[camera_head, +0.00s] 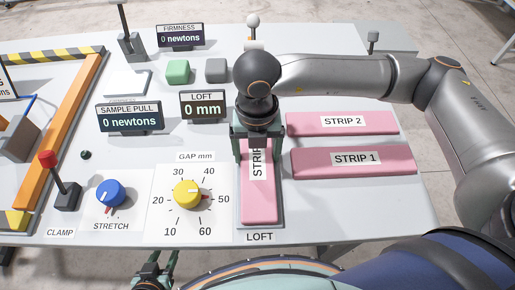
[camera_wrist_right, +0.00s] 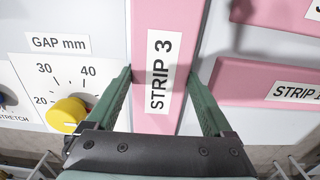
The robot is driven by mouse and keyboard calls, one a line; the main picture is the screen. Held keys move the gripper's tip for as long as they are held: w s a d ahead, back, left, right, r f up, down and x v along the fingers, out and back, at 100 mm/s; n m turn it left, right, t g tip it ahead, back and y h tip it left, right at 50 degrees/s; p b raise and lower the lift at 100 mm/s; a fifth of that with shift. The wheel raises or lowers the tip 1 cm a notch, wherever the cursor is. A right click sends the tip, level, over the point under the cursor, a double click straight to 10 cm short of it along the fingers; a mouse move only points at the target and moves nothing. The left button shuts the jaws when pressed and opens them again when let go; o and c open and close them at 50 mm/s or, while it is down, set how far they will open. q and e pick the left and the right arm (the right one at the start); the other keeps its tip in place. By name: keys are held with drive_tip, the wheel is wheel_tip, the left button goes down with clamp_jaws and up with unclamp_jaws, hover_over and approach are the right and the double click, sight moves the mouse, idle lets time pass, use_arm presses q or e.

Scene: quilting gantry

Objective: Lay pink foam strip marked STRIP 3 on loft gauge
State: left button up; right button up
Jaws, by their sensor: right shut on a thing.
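The pink foam strip marked STRIP 3 (camera_head: 261,205) lies lengthwise over the loft gauge (camera_head: 281,218), a pale plate above the LOFT label. My right gripper (camera_head: 257,150) is shut on the strip, with one finger on each long side. In the right wrist view, the strip (camera_wrist_right: 154,122) runs between the fingers of that gripper (camera_wrist_right: 159,76). I cannot tell whether its underside touches the plate. The gripper hides the strip's far part in the head view. My left gripper (camera_head: 157,268) is partly visible at the bottom edge; its opening is unclear.
Pink STRIP 2 (camera_head: 342,122) and STRIP 1 (camera_head: 353,160) lie to the right. The LOFT display (camera_head: 203,106) reads 0 mm. The yellow gap knob (camera_head: 187,194) and blue stretch knob (camera_head: 110,193) are to the left. A red-topped clamp lever (camera_head: 66,190) stands farther left.

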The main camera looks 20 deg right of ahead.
sight(257, 156)
drive_tip(key=shift+f, duration=0.25)
drive_tip(key=o, duration=1.1)
drive_tip(key=shift+r, duration=0.1)
drive_tip(key=shift+c, duration=0.2)
drive_tip(key=shift+r, duration=0.3)
wheel_tip(257, 156, up, 12)
drive_tip(key=shift+f, duration=0.15)
